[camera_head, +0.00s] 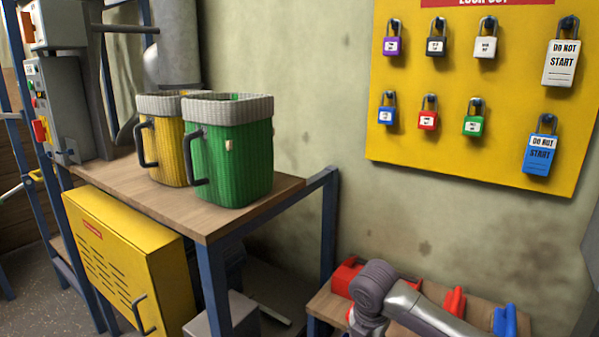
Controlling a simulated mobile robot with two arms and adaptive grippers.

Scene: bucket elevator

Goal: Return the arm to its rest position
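An arm of mine shows at the lower right, with grey rounded joints and a silver link over a low wooden surface (324,303). Its gripper is not in view. My other arm and its gripper do not show either. No gripper can be seen touching or holding anything.
A green basket (234,158) and a yellow basket (168,158) stand on the wooden table (120,182). A yellow lockout board (462,82) with several padlocks hangs on the wall. A control box (52,108) stands left. Red (455,300) and blue (505,319) items lie near my arm.

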